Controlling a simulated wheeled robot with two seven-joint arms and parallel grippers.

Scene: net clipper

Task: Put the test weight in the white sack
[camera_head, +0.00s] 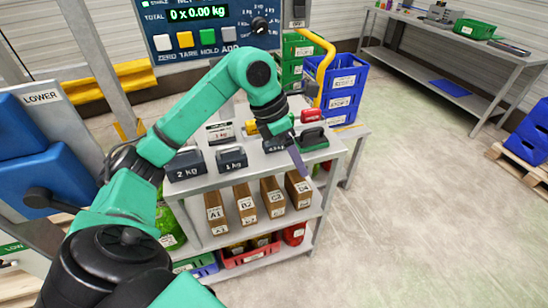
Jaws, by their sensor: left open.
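Dark test weights stand on the top shelf of a grey rack: one marked 2 kg (185,166), one marked 1 kg (231,159), and a third (277,146) to their right whose marking is too small to read. My left gripper (287,145) is open, pointing down over the right end of the shelf at the third weight. It partly covers that weight, and I cannot tell whether the fingers touch it. I cannot make out a white sack in this view. My right gripper is not in view.
The grey rack (212,246) carries several brown boxes (246,205) on its middle shelf and a red bin (250,254) below. A green-topped block (315,139) stands right of my gripper. Blue crates (341,85) stand behind. The floor (430,220) at right is clear.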

